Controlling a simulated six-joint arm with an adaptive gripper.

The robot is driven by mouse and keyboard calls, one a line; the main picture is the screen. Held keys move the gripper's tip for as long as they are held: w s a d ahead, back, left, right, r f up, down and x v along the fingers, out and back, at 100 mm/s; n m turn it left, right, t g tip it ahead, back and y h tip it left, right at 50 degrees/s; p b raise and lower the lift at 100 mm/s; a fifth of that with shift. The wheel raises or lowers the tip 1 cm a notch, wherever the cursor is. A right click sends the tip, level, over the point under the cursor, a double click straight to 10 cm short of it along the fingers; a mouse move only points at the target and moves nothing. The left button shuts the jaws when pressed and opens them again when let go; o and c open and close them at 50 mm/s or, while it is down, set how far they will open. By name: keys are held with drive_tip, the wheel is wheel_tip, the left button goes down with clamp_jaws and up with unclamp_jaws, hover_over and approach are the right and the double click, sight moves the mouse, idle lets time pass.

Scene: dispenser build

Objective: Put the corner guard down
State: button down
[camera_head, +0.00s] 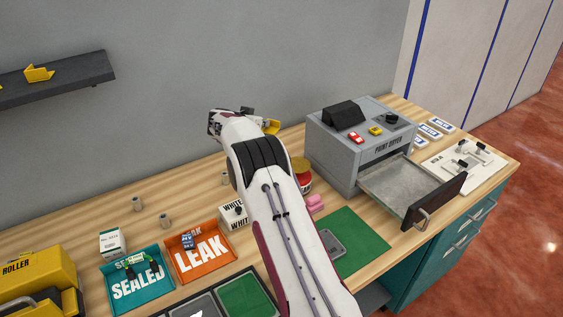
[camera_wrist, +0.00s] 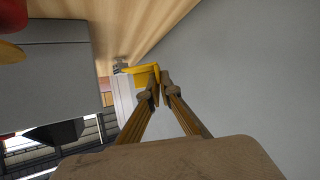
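The yellow corner guard (camera_wrist: 147,74) is between the fingertips of my gripper (camera_wrist: 158,88) in the wrist view. The fingers are closed on it, and it appears to be held in the air near the grey wall. In the head view, part of the yellow guard (camera_head: 271,127) shows beside my wrist, above the back of the bench; my arm hides most of the gripper there. A similar yellow angled piece (camera_head: 38,74) sits on the dark wall shelf (camera_head: 75,76) at the upper left.
The grey paint oven (camera_head: 345,140) stands right of my arm, its drawer (camera_head: 400,185) pulled out. A teal SEALED tray (camera_head: 138,282), an orange LEAK tray (camera_head: 203,255) and a green mat (camera_head: 355,240) lie in front. Bare wood shows along the wall at the left.

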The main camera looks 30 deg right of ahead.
sight(273, 130)
drive_tip(key=shift+s+d+f+m+g, duration=0.25)
drive_tip(key=shift+d+f+m+g, duration=0.25)
drive_tip(key=shift+d+f, duration=0.5)
drive_tip(key=shift+s+d+f+m+h, duration=0.35)
drive_tip(key=shift+d+f+m+h, duration=0.05)
drive_tip(key=shift+d+f, duration=0.05)
drive_tip(key=shift+s+d+f+g, duration=0.15)
drive_tip(key=shift+s+d+g, duration=0.05)
drive_tip(key=shift+s+g, duration=0.2)
drive_tip(key=shift+f, duration=3.15)
drive_tip(key=shift+f, duration=1.85)
drive_tip(key=shift+f, duration=0.2)
